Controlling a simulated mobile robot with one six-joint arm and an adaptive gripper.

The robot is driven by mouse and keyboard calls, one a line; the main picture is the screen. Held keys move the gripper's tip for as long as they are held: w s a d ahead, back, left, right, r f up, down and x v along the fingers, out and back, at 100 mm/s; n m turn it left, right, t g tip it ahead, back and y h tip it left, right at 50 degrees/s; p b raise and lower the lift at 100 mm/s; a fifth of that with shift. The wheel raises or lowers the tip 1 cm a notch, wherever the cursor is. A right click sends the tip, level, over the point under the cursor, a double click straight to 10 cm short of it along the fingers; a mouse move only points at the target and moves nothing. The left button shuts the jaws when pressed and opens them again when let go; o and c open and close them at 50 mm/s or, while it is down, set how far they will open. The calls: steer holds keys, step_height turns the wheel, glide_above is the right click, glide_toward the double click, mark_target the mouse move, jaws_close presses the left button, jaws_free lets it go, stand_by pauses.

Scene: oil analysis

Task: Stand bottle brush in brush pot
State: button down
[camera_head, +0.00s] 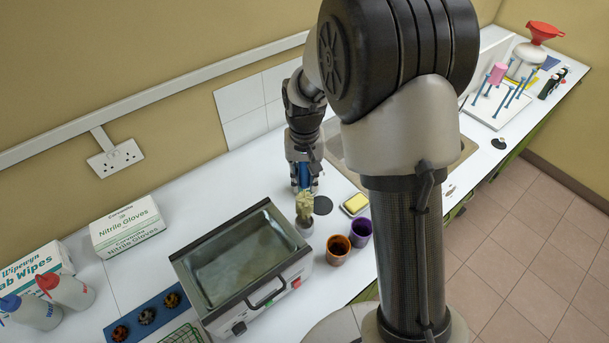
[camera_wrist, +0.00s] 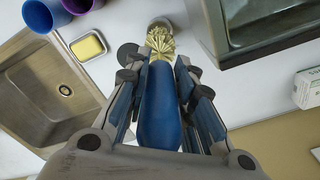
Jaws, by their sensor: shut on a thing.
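The bottle brush has a blue handle (camera_wrist: 160,110) and a cream bristle head (camera_wrist: 161,42); the bristles also show in the head view (camera_head: 304,203). My gripper (camera_head: 303,184) is shut on the blue handle, with a finger on each side in the wrist view (camera_wrist: 160,85). The bristle head points away from the gripper. A small pale grey pot (camera_head: 304,228), probably the brush pot, stands on the worktop beside the oil bath. It also shows just past the bristles in the wrist view (camera_wrist: 160,23). The bristles overlap its rim; I cannot tell whether they are inside or above it.
The oil bath (camera_head: 245,262) stands close on the left. An orange cup (camera_head: 338,250) and a purple cup (camera_head: 361,232) stand near the front edge. A yellow sponge (camera_head: 356,203) and a dark disc (camera_head: 322,205) lie near the sink (camera_wrist: 40,95). A glove box (camera_head: 127,227) is farther left.

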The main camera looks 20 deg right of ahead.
mark_target(305, 197)
steer(key=shift+f+b, duration=2.5)
steer(key=shift+f, duration=1.3)
steer(key=c, duration=1.3)
jaws_free()
step_height(305, 197, up, 11)
steer(key=shift+f, duration=0.15)
steer(key=shift+r, duration=0.7)
